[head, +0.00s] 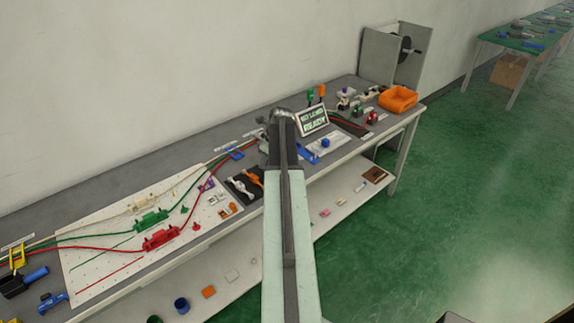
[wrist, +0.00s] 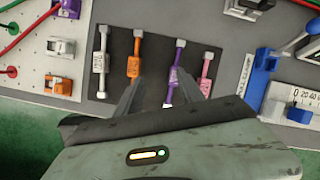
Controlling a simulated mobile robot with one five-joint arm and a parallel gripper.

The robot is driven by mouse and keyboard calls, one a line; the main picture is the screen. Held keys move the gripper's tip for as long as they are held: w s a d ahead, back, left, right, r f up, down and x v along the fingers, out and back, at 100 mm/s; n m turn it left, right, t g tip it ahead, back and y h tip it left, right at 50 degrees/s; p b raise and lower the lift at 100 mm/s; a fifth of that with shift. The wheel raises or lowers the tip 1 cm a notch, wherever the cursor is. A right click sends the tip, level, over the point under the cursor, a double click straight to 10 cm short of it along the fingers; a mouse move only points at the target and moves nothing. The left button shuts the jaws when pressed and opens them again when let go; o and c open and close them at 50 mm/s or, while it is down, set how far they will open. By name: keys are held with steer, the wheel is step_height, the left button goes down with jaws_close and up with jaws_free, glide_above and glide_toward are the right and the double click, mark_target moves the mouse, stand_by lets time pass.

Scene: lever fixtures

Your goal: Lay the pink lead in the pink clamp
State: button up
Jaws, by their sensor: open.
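The pink lead (wrist: 207,70) lies on a dark mat (wrist: 118,85) in the wrist view, a thin bar with pale end blocks and a printed label. It is the rightmost of the leads there, beside a purple lead (wrist: 173,74). My gripper (wrist: 162,76) is open and empty above the mat. The purple lead shows between its fingers, close to the right finger; the pink lead is just right of that finger. In the head view my arm hides the pink lead. I cannot make out a pink clamp in either view.
An orange lead (wrist: 134,57) and a white lead (wrist: 100,62) lie left on the mat. A white pegboard with a white clamp (wrist: 60,47) and an orange clamp (wrist: 60,87) adjoins it. A blue lever fixture (wrist: 262,68) stands right. A display (head: 312,121) stands behind my arm.

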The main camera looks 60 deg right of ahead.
steer(key=s+d+m, duration=0.1)
steer(key=s+d, duration=0.1)
steer(key=s+d+m, duration=0.2)
steer(key=d, duration=0.1)
steer(key=s+d+m, duration=0.1)
steer(key=s+d, duration=0.1)
steer(key=d, duration=0.1)
steer(key=shift+s+r+m+h, duration=0.1)
steer(key=shift+r+m+h, duration=0.15)
steer(key=shift+m+h, duration=0.15)
steer(key=b+x, duration=0.7)
steer(key=x, duration=0.1)
steer(key=shift+a+b, duration=0.15)
steer(key=shift+b, duration=0.15)
steer(key=shift+r, duration=0.15)
jaws_close()
